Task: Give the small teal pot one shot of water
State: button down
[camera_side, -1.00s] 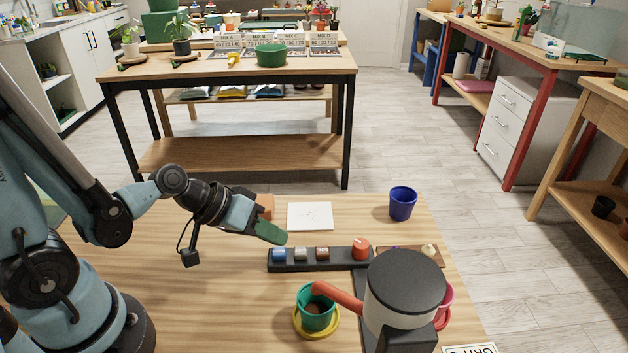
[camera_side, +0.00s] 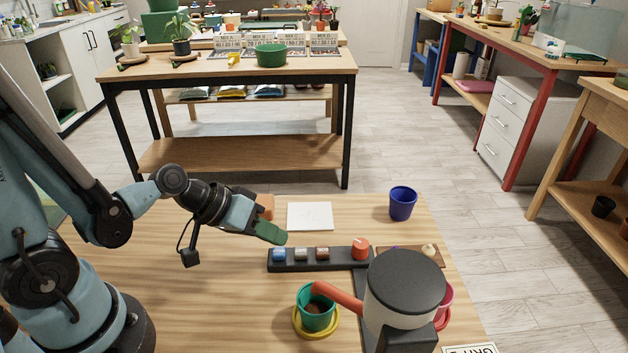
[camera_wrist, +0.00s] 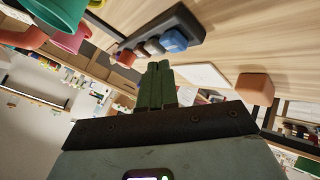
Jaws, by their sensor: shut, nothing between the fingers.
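The small teal pot (camera_side: 316,318) stands on a yellow saucer (camera_side: 316,334), with brown soil visible inside. A dispenser (camera_side: 402,300) with a white body and dark lid reaches its orange-red spout (camera_side: 338,296) over the pot; no water shows. A black strip (camera_side: 312,266) carries blue (camera_side: 279,254), grey (camera_side: 301,254) and brown (camera_side: 322,253) buttons and an orange-red knob (camera_side: 361,249). My gripper (camera_side: 272,236) is shut and empty, its green fingertips just behind the blue button in the picture; contact does not show. In the wrist view the fingers (camera_wrist: 157,82) are together.
A white card (camera_side: 310,215) lies behind the strip, an orange block (camera_side: 265,206) beside my gripper. A blue pot (camera_side: 403,203) stands at the back right. A pink pot (camera_side: 445,297) is partly hidden by the dispenser. The table's left middle is clear.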

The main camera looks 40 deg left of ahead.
jog(key=shift+r, duration=2.5)
jog(key=s+a+r+m+y, duration=0.1)
jog(key=a+r+m+y, duration=0.1)
jog(key=a+r+y, duration=0.2)
jog(key=shift+s+a+g+y, duration=0.3)
jog(key=shift+a+y, duration=0.2)
jog(key=shift+a, duration=0.35)
jog(key=shift+w+r+m, duration=0.1)
jog(key=shift+r+m, duration=0.05)
jog(key=shift+m, duration=0.15)
notch_tip(320, 180, up, 3)
jog(key=m+g, duration=0.7)
jog(key=m, duration=0.2)
send_over(273, 251)
jog(key=shift+w+d+r, duration=0.2)
jog(key=shift+w+d, duration=0.2)
